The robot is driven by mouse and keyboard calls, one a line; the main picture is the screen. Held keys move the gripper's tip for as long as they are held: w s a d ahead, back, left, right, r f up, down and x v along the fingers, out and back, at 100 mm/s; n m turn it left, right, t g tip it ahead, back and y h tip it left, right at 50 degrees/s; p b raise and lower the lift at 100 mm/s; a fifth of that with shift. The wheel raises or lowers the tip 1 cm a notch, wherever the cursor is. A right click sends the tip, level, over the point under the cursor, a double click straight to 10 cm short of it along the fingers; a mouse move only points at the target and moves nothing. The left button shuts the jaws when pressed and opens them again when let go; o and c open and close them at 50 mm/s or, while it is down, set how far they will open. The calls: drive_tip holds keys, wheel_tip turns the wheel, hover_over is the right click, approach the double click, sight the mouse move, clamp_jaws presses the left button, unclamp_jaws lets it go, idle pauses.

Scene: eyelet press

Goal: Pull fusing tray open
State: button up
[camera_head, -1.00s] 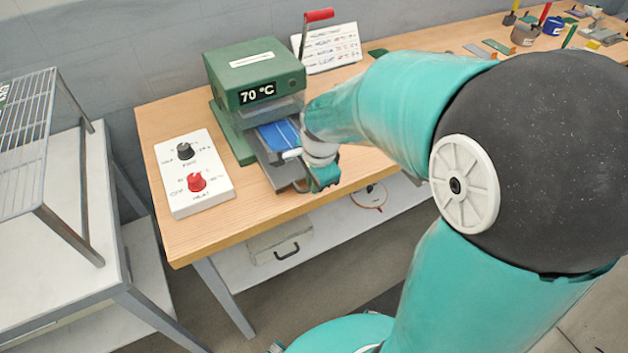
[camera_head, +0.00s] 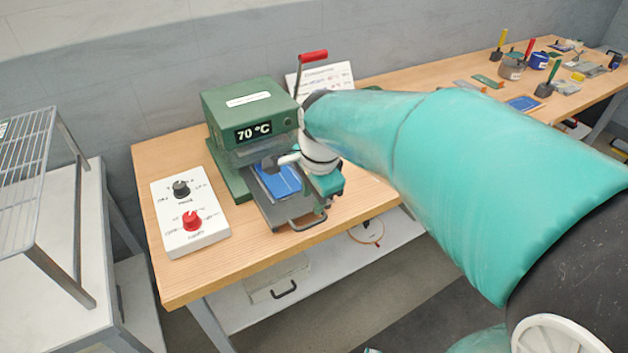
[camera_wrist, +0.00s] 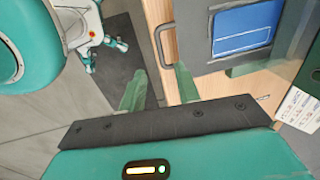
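The fusing tray (camera_head: 278,215) sticks out of the front of the green press (camera_head: 247,108), with a blue panel (camera_head: 279,180) lying in it. Its dark U-shaped handle (camera_head: 308,222) is at the tray's front edge. The tray (camera_wrist: 226,62) and handle (camera_wrist: 160,45) also show in the wrist view. My gripper (camera_head: 325,195) is beside the tray's right front corner. In the wrist view my gripper (camera_wrist: 161,72) is open, its two green fingers apart. The handle's near end lies close to the right fingertip; I cannot tell whether they touch.
A white control box (camera_head: 190,218) with a black and a red knob sits left of the press on the wooden bench (camera_head: 165,285). A red-tipped lever (camera_head: 313,56) and a white sign (camera_head: 338,76) stand behind. A wire rack (camera_head: 25,165) is far left.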

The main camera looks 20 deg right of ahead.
drive_tip(key=shift+s+d+r, duration=0.1)
drive_tip(key=shift+s+r, duration=0.1)
drive_tip(key=shift+r, duration=0.85)
drive_tip(key=shift+s+r, duration=0.15)
drive_tip(key=shift+r, duration=0.9)
drive_tip(key=s+n+t, duration=0.3)
drive_tip(key=s+n, duration=0.9)
drive_tip(key=n, duration=0.3)
drive_tip(key=shift+s+r+n+t, duration=0.3)
drive_tip(key=shift+s+r, duration=0.05)
drive_tip(key=shift+r, duration=0.1)
